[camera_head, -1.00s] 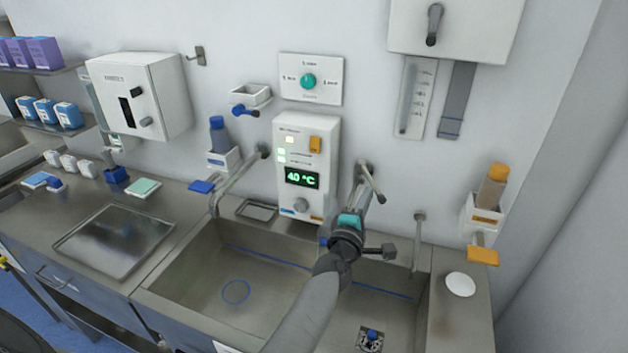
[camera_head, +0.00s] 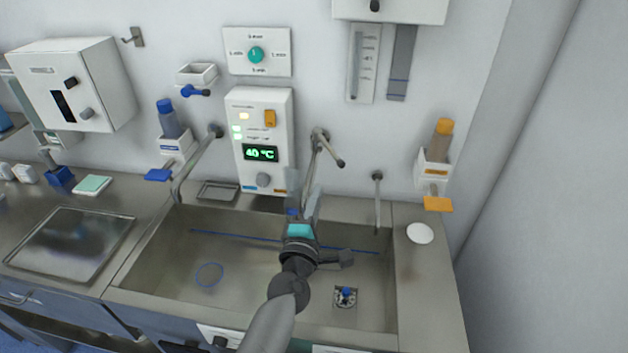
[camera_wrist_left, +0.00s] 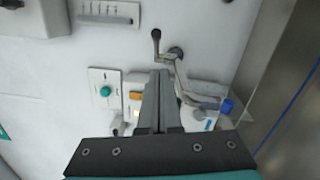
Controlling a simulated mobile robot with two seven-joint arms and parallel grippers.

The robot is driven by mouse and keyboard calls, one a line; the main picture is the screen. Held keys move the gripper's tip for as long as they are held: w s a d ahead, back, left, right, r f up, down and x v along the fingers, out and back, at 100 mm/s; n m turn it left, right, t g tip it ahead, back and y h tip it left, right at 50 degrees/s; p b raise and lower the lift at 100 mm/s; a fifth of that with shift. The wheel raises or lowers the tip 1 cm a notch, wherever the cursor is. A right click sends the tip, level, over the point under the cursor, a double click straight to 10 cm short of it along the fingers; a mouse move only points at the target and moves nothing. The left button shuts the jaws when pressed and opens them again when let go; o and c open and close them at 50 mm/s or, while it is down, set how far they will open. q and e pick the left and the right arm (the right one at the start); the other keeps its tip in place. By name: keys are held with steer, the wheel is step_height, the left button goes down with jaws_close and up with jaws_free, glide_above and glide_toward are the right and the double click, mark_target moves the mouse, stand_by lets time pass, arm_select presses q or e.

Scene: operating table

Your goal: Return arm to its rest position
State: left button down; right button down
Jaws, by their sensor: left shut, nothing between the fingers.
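My left arm reaches up from the bottom of the head view over the sink. My left gripper (camera_head: 306,190) is shut and empty, its fingers pointing toward the back wall, in front of the lever tap (camera_head: 322,148). In the left wrist view the closed fingers (camera_wrist_left: 160,82) lie together in the middle, with the lever tap (camera_wrist_left: 172,55) behind them. Nothing is held. My right arm and gripper are not in view.
A control panel (camera_head: 263,117) reading 40 °C hangs behind the sink (camera_head: 160,243). A curved spout (camera_head: 193,163) and a thin upright pipe (camera_head: 377,205) stand at the sink's back. Bottle dispensers with a blue cap (camera_head: 165,105) and an orange cap (camera_head: 444,127) flank it.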

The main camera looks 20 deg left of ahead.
arm_select(q)
steer(key=shift+s+d, duration=0.4)
steer(key=shift+s, duration=0.15)
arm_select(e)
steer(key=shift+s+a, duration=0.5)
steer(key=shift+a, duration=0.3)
